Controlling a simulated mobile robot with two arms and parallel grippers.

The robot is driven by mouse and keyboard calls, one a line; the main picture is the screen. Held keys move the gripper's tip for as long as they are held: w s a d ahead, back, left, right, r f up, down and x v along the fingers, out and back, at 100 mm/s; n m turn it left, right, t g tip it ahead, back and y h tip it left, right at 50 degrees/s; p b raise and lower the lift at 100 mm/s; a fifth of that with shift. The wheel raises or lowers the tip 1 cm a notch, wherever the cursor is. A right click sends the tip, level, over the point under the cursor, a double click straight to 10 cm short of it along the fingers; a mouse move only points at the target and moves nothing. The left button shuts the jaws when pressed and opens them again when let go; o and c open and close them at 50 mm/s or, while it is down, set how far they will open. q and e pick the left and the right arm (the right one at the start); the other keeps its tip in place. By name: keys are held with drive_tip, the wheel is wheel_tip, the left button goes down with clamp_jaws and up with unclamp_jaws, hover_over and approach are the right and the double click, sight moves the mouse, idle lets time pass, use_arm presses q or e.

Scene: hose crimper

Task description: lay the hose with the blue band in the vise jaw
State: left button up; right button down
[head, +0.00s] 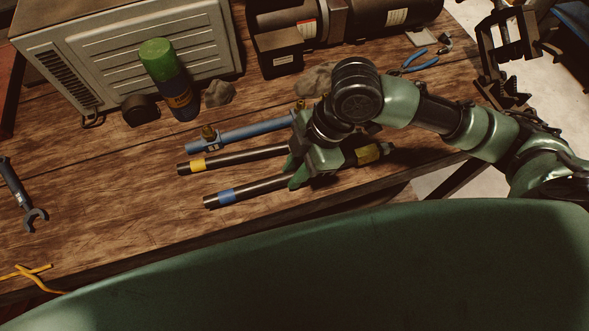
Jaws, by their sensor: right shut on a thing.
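The hose with the blue band (226,196) is a dark tube lying at a slant near the front of the wooden bench, its left end free. My right gripper (296,173) reaches in from the right and is shut on this hose to the right of the band. The gripper hides the hose's middle. A dark metal device with a toothed part (506,92) stands at the upper right and may be the vise; its jaw is not clear. My left gripper is not in view.
A hose with a yellow band (198,165) and a blue cylinder (230,135) lie just behind. A yellow-banded piece (368,153) shows beyond my gripper. A spray can (172,85), a metal box (140,45) and pliers (420,60) stand or lie farther back. A wrench (22,195) lies left.

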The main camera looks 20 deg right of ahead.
drive_tip(key=shift+f, duration=0.45)
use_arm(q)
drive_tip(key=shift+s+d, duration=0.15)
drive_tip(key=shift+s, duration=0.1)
use_arm(e)
drive_tip(key=c, duration=1.2)
unclamp_jaws()
drive_tip(key=shift+f, duration=0.1)
drive_tip(key=shift+c, duration=0.2)
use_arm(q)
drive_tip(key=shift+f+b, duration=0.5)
use_arm(e)
drive_tip(key=v, duration=1.2)
